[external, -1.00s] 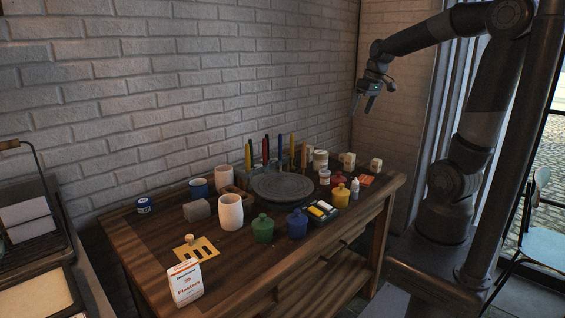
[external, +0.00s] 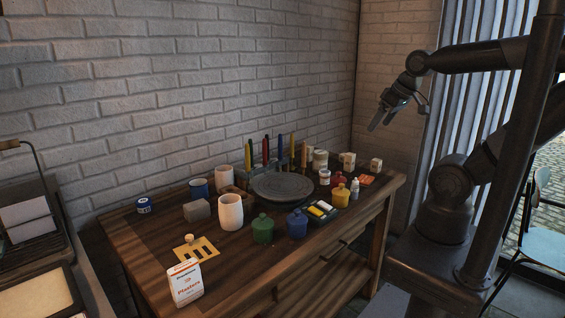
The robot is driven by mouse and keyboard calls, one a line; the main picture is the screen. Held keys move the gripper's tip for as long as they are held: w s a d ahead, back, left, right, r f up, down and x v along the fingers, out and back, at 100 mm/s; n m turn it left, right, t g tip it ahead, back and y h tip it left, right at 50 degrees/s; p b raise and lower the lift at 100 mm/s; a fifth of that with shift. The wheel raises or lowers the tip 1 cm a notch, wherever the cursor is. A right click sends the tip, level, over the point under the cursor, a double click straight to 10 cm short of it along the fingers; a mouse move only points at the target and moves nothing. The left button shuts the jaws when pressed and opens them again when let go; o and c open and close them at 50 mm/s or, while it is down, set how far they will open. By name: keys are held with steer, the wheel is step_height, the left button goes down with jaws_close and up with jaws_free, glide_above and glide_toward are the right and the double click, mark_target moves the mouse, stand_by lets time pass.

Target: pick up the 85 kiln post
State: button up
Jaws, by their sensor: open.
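Small cream blocks stand at the back right of the wooden table (external: 222,268). They look like kiln posts: a close group (external: 347,160) and a single one (external: 376,164) to its right. Their numbers are too small to read, so I cannot tell which is the 85 kiln post. My gripper (external: 379,124) is open and empty. It hangs in the air above the table's right end, tilted down to the left, well clear of the blocks.
A grey turntable wheel (external: 283,187) lies mid-table, with upright coloured tools behind it. Red (external: 337,179), yellow (external: 340,197), blue (external: 297,223) and green (external: 263,229) lidded jars stand in front and right. An orange item (external: 366,179) lies near the blocks. A plaster carton (external: 185,283) stands front left.

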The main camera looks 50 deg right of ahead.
steer(key=c, duration=0.5)
steer(key=g, duration=0.1)
glide_above(348, 161)
steer(key=s+d, duration=0.2)
steer(key=d, duration=0.1)
step_height(348, 161, down, 20)
steer(key=x, duration=0.4)
steer(key=shift+a+f, duration=0.25)
steer(key=shift+f, duration=0.1)
steer(key=x, duration=0.4)
steer(key=shift+s+a+f, duration=0.2)
steer(key=shift+s+a, duration=0.05)
steer(key=shift+a, duration=0.05)
steer(key=shift+w+f, duration=0.2)
steer(key=shift+f, duration=0.25)
